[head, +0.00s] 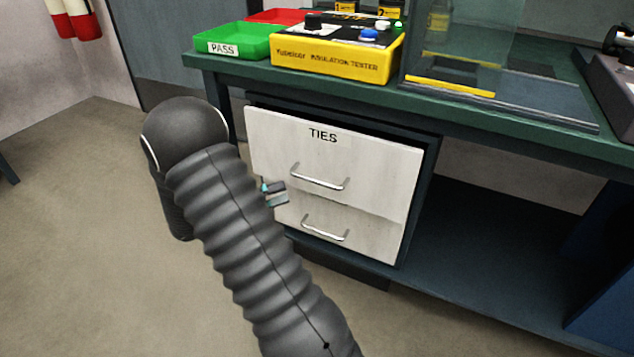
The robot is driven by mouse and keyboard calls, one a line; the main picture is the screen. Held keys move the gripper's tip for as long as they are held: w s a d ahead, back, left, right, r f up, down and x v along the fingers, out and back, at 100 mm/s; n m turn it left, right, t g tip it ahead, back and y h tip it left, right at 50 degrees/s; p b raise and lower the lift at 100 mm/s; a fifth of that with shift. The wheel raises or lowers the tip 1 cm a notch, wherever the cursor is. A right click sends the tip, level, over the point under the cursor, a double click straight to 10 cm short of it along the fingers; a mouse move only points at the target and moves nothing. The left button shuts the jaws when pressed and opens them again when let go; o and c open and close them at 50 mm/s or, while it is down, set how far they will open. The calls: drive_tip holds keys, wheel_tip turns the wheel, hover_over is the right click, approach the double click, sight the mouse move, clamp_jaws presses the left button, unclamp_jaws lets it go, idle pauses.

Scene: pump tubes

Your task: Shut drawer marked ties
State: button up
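The drawer marked TIES (375,170) is the upper of two pale drawers under the green bench, with a metal bar handle (318,179). Its front seems to stand a little forward of the dark cabinet frame, with a dark gap along its top; how far it is out is hard to tell. My gripper (274,194) is mostly hidden behind my arm. Only small dark tips with a bit of cyan show, by the drawer's lower left part, left of the handle. I cannot tell whether they touch the front. Nothing is seen held.
The lower drawer (365,238) has its own handle and looks roughly shut. On the bench (490,115) stand a green PASS tray (243,42), a red tray (285,16), a yellow insulation tester (330,62) and a clear screen. Open floor (110,230) lies to the left.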

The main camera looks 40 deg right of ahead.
sight(317, 182)
drive_tip(key=x, duration=1)
drive_tip(key=shift+d, duration=0.15)
clamp_jaws()
